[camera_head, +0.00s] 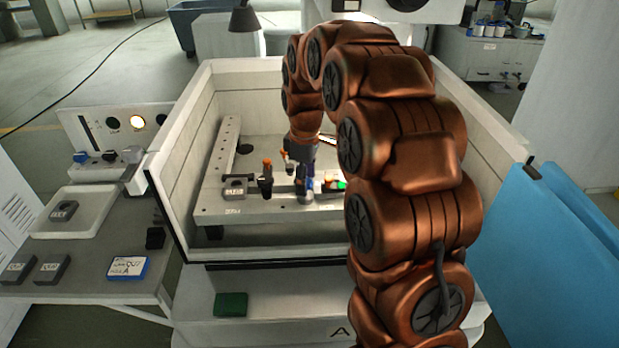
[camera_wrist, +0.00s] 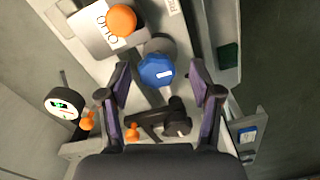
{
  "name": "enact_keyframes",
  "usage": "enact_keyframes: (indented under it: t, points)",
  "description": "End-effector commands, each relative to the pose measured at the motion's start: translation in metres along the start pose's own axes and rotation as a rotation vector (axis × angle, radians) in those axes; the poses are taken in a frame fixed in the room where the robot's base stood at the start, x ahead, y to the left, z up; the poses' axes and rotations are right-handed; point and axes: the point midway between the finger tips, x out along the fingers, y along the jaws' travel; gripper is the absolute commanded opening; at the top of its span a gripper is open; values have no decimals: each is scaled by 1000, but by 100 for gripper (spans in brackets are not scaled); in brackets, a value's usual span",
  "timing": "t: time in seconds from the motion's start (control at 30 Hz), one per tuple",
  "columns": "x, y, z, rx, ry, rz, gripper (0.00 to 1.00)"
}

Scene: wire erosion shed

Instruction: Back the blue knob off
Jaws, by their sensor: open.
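My gripper is open, with a visible gap between the knob and each finger. I cannot tell the height of the fingertips against the knob. In the head view, my arm reaches over the tank wall and a blue part (camera_head: 306,186) shows below its end, partly covered. An orange knob (camera_wrist: 121,20) stands beside a labelled grey block (camera_wrist: 91,29) in the wrist view.
A dial gauge (camera_wrist: 64,103) and small orange knobs (camera_wrist: 132,133) lie near the fingers. The white tank walls (camera_head: 185,145) surround the workspace. Outside stand a side table (camera_head: 100,280) with labelled blocks, a white tray (camera_head: 95,215) and a green pad (camera_head: 231,304).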

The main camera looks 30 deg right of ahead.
Motion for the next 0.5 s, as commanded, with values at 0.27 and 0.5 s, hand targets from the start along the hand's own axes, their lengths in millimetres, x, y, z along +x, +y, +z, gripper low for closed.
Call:
enact_keyframes:
  t: [0.27, 0.5]
  points:
    - [-10, 2, 0, 1, 2, 5, 64]
    - [-48, 1, 1, 1, 2, 4, 64]
